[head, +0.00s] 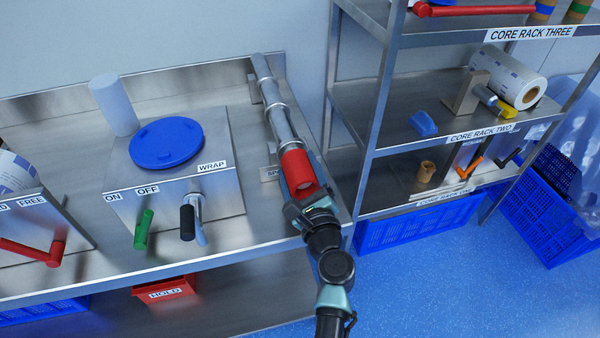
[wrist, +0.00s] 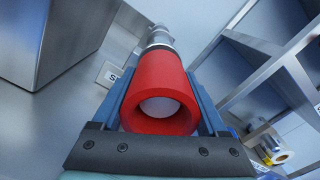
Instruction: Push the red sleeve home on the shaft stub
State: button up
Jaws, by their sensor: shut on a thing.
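The red sleeve (head: 296,168) lies around the near end of the metal shaft stub (head: 280,120), in line with it, at the right of the steel bench. In the wrist view the sleeve (wrist: 160,78) shows its open near end, with a pale round shaft end inside its bore. The metal shaft (wrist: 158,38) continues beyond its far end. My gripper (head: 302,190) is at the sleeve's near end. In the wrist view my gripper (wrist: 162,100) has a finger on each side of the sleeve, shut on it. Contact at the far end cannot be judged.
A steel box with a blue round lid (head: 167,142) and a black-gripped lever (head: 188,220) stands left of the shaft. A steel shelf rack (head: 372,120) stands close on the right. A red HOLD bin (head: 165,290) is below the bench top.

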jog(key=shift+b+x, duration=0.3)
jog(key=shift+x, duration=0.6)
jog(key=o, duration=1.5)
jog(key=shift+c, duration=0.2)
jog(key=shift+s, duration=0.1)
jog(key=v, duration=1.2)
jog(key=shift+s, duration=0.35)
jog(key=shift+d, duration=0.1)
